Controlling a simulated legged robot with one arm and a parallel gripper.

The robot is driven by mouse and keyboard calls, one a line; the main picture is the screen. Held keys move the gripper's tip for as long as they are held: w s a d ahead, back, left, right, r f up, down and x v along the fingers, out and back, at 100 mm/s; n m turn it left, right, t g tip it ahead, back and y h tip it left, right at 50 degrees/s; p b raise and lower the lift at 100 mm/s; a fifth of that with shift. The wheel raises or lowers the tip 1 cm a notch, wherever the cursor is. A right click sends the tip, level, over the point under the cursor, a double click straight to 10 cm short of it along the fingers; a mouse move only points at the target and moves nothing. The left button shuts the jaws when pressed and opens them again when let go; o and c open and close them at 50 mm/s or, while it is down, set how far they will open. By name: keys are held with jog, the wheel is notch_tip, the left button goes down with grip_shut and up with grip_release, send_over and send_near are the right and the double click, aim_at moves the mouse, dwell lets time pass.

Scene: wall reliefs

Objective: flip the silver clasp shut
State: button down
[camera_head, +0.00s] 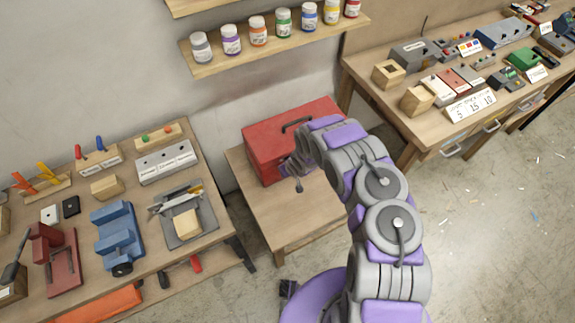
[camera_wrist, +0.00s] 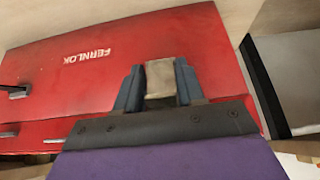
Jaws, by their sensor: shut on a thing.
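The red toolbox (camera_head: 265,150) stands on a small wooden table, its lid down as far as I can see, with a dark handle (camera_head: 297,124) on top. In the wrist view the red box (camera_wrist: 95,60) carries white lettering reading FERNLOK. The silver clasp (camera_wrist: 160,78) sits between the two blue-grey fingers of my gripper (camera_wrist: 159,88), which is shut on it. In the head view my gripper (camera_head: 286,167) is at the box's front side, and my arm hides the clasp and the box's right part.
The small table (camera_head: 285,225) has bare wood in front of the box. A workbench (camera_head: 140,200) with blocks and tools stands at left, and another bench (camera_head: 425,125) at right. A shelf of jars (camera_head: 265,50) hangs above.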

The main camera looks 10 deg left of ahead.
jog(key=shift+w, duration=0.15)
jog(key=c, duration=0.8)
grip_release()
jog(key=shift+c, duration=0.2)
jog(key=p+v, duration=0.3)
jog(key=v, duration=1.4)
jog(key=shift+d, duration=0.1)
